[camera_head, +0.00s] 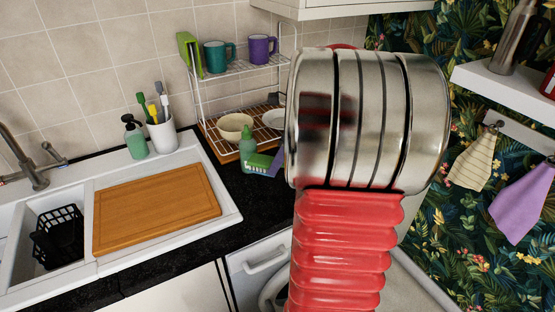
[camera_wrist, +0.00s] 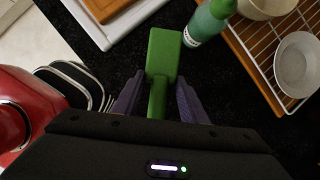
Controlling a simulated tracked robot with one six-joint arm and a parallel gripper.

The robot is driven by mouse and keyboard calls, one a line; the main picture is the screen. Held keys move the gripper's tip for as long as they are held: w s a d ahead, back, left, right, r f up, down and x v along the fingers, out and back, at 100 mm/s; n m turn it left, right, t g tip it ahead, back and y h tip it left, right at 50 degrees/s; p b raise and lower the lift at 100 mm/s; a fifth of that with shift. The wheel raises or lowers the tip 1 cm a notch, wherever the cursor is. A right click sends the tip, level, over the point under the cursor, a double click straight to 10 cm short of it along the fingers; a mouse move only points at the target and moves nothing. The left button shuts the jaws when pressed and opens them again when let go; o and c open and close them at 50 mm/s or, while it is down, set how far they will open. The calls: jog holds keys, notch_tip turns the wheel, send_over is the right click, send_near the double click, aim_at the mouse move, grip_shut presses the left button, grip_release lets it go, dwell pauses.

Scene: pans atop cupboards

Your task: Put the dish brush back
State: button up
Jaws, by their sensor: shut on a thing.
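My gripper (camera_wrist: 158,84) shows in the wrist view, its two dark fingers shut on the handle of a green dish brush (camera_wrist: 162,54). The brush's flat, block-like head points away from my wrist, above or on the black worktop; I cannot tell which. Its bristles are not visible.
A green bottle (camera_wrist: 207,22) stands right of the brush head, beside a wire rack (camera_wrist: 268,52) with bowls. A red appliance (camera_wrist: 25,110) and a slotted metal one are left. A soap dispenser (camera_head: 135,138) stands by the cup. A wooden board (camera_head: 155,208) covers the drainer.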

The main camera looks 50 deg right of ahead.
jog(key=shift+f, duration=3.6)
jog(key=o, duration=1.3)
jog(key=shift+o, duration=0.2)
jog(key=shift+s, duration=0.1)
jog(key=v, duration=1.3)
jog(key=shift+s+r, duration=0.15)
jog(key=shift+r, duration=0.2)
